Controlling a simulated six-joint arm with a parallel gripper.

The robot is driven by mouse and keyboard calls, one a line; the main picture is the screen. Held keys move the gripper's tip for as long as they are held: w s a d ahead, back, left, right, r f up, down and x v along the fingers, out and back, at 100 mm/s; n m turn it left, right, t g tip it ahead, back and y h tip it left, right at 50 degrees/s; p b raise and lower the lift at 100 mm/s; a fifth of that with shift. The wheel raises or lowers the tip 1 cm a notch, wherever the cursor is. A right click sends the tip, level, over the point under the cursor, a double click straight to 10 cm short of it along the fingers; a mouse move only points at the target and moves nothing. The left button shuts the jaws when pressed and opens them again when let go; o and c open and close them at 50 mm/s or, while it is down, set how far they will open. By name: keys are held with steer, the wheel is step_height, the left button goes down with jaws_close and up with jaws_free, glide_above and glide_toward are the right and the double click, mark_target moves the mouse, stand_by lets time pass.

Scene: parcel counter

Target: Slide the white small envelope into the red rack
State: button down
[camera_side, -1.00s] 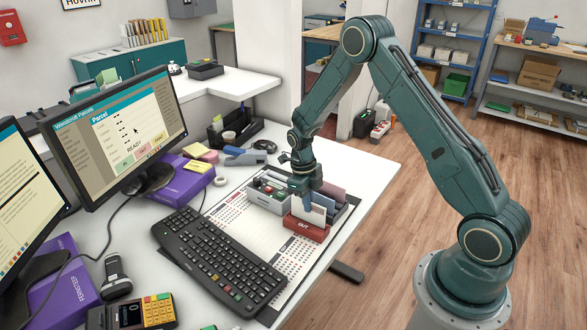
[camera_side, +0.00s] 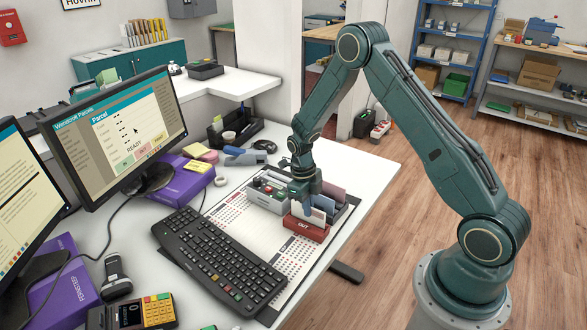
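The red rack (camera_side: 305,230), marked OUT, stands on the white counter in front of the robot. The white small envelope (camera_side: 319,215) is upright at the rack. Its lower edge is hidden behind the rack's red front, so I cannot tell how deep it sits. My gripper (camera_side: 306,208) points down at the envelope, just above the rack. Its fingers appear closed on the envelope's upper part, though they are small in this view.
A keyboard (camera_side: 222,260) lies to the front left. The counter's right edge is near.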

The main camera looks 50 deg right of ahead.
steer(key=c, duration=2.1)
jaws_free()
steer(key=shift+f, duration=0.1)
steer(key=o, duration=0.5)
steer(key=shift+w+a+r, duration=0.1)
steer(key=shift+w+r, duration=0.25)
steer(key=shift+r, duration=1.95)
steer(key=shift+w+d+r, duration=0.1)
steer(key=shift+w+r, duration=0.25)
steer(key=shift+r, duration=1.9)
steer(key=shift+w+a+r, duration=0.1)
steer(key=shift+w+r, duration=0.25)
steer(key=shift+r, duration=1.95)
steer(key=shift+r, duration=0.1)
